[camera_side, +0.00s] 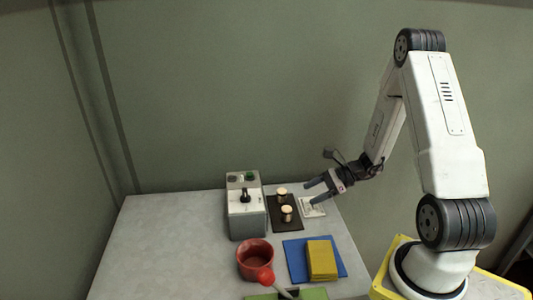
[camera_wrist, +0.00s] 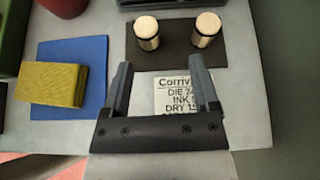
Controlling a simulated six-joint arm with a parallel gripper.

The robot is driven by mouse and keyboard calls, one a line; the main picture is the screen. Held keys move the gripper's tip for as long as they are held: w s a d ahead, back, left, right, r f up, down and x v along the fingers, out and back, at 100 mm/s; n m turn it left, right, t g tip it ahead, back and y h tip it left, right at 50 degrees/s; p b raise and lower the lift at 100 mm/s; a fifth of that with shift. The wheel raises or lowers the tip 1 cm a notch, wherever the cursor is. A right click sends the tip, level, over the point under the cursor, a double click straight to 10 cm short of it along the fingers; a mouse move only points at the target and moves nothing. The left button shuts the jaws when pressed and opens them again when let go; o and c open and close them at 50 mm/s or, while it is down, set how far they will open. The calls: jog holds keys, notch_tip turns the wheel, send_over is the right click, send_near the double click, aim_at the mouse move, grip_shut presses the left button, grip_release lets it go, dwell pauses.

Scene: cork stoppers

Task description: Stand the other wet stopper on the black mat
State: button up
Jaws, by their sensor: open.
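Two pale cork stoppers with dark lower ends stand upright on the black mat (camera_side: 273,225), apart from each other. In the wrist view one stopper (camera_wrist: 147,33) is on the left and the other stopper (camera_wrist: 206,30) on the right of the mat (camera_wrist: 176,52). The side view shows them as a far stopper (camera_side: 281,192) and a near stopper (camera_side: 287,213). My gripper (camera_side: 310,194) is open and empty, to the right of the mat and apart from both stoppers. Its two fingers (camera_wrist: 161,68) show spread in the wrist view. I cannot tell whether either stopper is wet.
A printed card (camera_wrist: 174,95) lies beside the mat, beneath my fingers. A yellow block (camera_side: 321,259) rests on a blue mat (camera_side: 296,262). A red pot (camera_side: 255,260), a grey machine (camera_side: 246,217) and a green object (camera_side: 312,294) stand around. The table's left side is clear.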

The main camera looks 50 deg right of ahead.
jog(key=s+a+r+n+g+h, duration=0.2)
jog(key=a+n, duration=0.6)
jog(key=n, duration=0.5)
jog(key=s+a+r+n+g+h, duration=0.2)
jog(key=a+r+n+g+h, duration=0.2)
jog(key=n, duration=0.9)
jog(key=a+r+h, duration=0.2)
jog(key=a, duration=0.2)
jog(key=shift+a, duration=0.2)
